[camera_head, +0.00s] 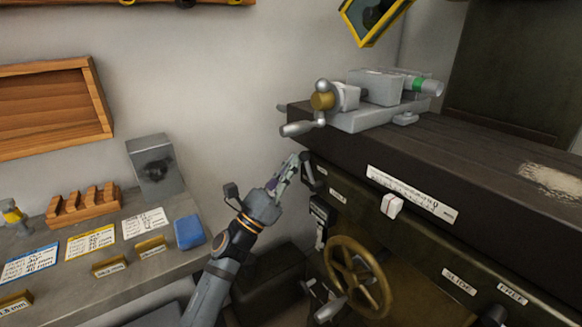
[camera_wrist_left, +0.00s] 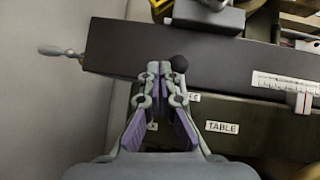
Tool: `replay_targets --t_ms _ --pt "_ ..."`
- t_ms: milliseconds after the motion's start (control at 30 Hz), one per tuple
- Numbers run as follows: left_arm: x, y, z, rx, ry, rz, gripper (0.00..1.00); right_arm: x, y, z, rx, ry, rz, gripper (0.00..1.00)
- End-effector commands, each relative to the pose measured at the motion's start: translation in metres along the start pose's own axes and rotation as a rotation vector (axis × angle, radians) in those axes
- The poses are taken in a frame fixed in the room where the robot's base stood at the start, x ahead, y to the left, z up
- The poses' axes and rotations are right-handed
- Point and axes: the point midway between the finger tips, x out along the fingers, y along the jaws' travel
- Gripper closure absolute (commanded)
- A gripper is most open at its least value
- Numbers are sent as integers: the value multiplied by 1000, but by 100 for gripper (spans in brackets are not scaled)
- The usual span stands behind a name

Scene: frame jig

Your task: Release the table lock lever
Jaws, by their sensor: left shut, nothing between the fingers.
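The table lock lever (camera_head: 312,177) is a small dark lever at the left end of the machine, just under the dark table. In the left wrist view its round black knob (camera_wrist_left: 180,63) shows just right of my fingertips. My left gripper (camera_head: 293,161) is shut and empty, with its tips close beside the lever; I cannot tell whether they touch it. In the left wrist view the tips of the left gripper (camera_wrist_left: 160,68) are together, and they hide part of the lever. My right gripper is in neither view.
The dark machine table (camera_head: 470,165) overhangs the lever and carries a vise (camera_head: 375,90) with a crank handle. A brass handwheel (camera_head: 357,277) sits below. A "TABLE" label (camera_wrist_left: 222,127) is on the machine front. A bench (camera_head: 130,275) stands left.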

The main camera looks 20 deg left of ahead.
Motion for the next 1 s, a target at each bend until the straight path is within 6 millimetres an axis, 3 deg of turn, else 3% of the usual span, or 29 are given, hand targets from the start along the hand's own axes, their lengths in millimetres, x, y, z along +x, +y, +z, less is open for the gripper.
replay_targets --t_ms 367,800,1000 --pt "-6 0 -1 0 2 -1 100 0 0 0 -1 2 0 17" --pt "-85 0 -2 0 8 -2 100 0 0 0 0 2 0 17" --pt "-113 0 -1 -1 5 -2 100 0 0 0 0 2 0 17"
